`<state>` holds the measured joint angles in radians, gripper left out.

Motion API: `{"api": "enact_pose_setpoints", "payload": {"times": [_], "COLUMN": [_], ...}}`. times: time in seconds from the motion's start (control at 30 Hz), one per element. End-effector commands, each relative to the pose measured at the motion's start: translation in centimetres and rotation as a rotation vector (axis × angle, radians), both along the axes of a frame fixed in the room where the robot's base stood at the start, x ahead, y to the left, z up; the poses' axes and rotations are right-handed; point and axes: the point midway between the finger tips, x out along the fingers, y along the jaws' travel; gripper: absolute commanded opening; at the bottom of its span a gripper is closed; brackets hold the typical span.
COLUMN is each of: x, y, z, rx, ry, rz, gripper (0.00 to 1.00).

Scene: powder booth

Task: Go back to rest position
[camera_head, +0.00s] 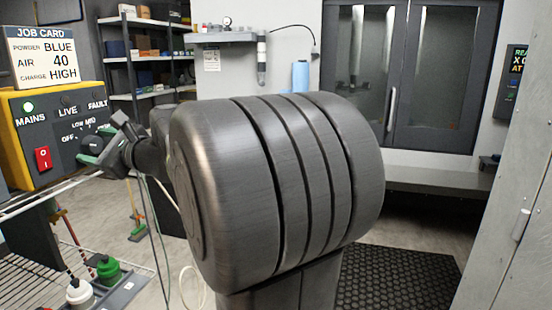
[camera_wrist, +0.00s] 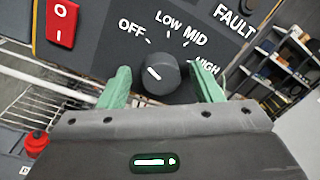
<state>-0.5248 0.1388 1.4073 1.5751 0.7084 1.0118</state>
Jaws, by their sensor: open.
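My gripper (camera_wrist: 161,90) is open, with a green finger on each side of a round black knob (camera_wrist: 155,74) in the wrist view. I see no clear contact. The knob bears a short white mark; which label it points at I cannot tell. OFF, LOW, MID and HIGH are printed around it. In the head view my gripper (camera_head: 96,150) is at the right side of the yellow and black control box (camera_head: 58,100), partly hiding the knob. The box has a red rocker switch (camera_head: 43,158) and a lit MAINS lamp (camera_head: 28,107). The LIVE and FAULT lamps look dark.
A job card (camera_head: 45,58) on the box reads powder BLUE, air 40, charge HIGH. A wire rack (camera_head: 40,255) and green and white bottles (camera_head: 108,270) stand below. Shelves (camera_head: 150,55) are behind. My large arm link fills the middle of the head view.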

Motion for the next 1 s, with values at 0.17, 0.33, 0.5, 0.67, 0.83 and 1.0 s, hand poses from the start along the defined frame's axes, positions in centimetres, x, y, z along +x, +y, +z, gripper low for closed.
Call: {"api": "enact_pose_setpoints", "payload": {"times": [0.17, 0.33, 0.5, 0.67, 0.83, 1.0], "x": [0.04, 0.04, 0.02, 0.01, 0.02, 0.05], "y": [0.01, 0.01, 0.01, 0.0, 0.0, -0.03], "z": [0.49, 0.4, 0.29, 0.11, 0.03, 0.0], "rx": [0.032, 0.059, 0.078, 0.084, 0.085, 0.085], "ry": [0.115, 0.209, 0.268, 0.29, 0.293, 0.292], "rz": [0.0, 0.0, 0.001, 0.001, 0.001, -0.001], "gripper": [0.59, 0.59, 0.59, 0.59, 0.59, 0.59]}}
